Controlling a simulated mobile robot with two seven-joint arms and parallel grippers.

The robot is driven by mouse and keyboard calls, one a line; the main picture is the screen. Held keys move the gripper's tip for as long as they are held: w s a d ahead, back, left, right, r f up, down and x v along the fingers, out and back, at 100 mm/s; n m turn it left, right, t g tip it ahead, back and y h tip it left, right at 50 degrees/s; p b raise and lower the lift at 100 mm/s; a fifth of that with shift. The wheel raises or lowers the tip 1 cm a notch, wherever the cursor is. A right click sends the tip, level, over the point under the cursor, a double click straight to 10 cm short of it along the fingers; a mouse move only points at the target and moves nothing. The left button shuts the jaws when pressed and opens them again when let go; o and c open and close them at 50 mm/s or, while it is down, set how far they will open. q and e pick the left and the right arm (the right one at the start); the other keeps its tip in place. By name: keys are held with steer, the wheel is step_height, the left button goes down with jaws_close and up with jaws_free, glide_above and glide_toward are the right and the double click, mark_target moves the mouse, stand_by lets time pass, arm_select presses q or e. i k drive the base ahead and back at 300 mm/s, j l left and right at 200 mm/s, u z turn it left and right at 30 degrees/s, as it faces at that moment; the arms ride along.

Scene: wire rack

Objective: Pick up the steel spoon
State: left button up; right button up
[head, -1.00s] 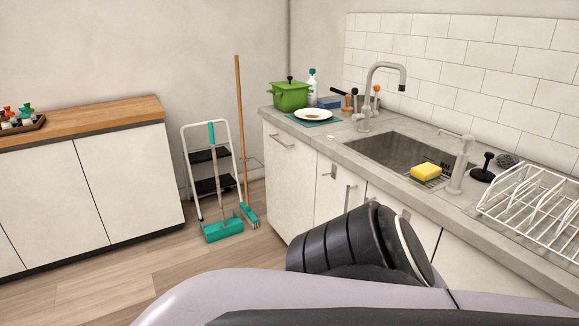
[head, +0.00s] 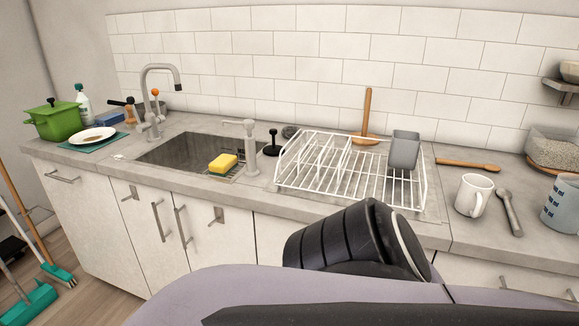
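A grey metal spoon (head: 510,214), which looks like the steel spoon, lies on the countertop at the right of the head view. It lies just right of a white mug (head: 473,195), with a small gap between them. A blue-grey patterned cup (head: 560,204) stands farther right, partly cut off by the picture edge. Neither of my grippers shows in the view.
A white wire rack (head: 290,180) with a grey cutlery holder (head: 404,151) stands left of the mug. A wooden spoon (head: 468,165) lies behind the mug. The sink (head: 185,150) holds a yellow sponge (head: 223,163) at its edge.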

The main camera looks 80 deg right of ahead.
mark_target(504, 194)
steer(key=z, duration=3.95)
steer(key=i+l, duration=0.15)
steer(key=l, duration=0.25)
steer(key=i+l, duration=0.1)
steer(key=l, duration=0.3)
steer(key=i+l+u, duration=0.1)
steer(key=l, duration=0.25)
steer(key=i, duration=0.05)
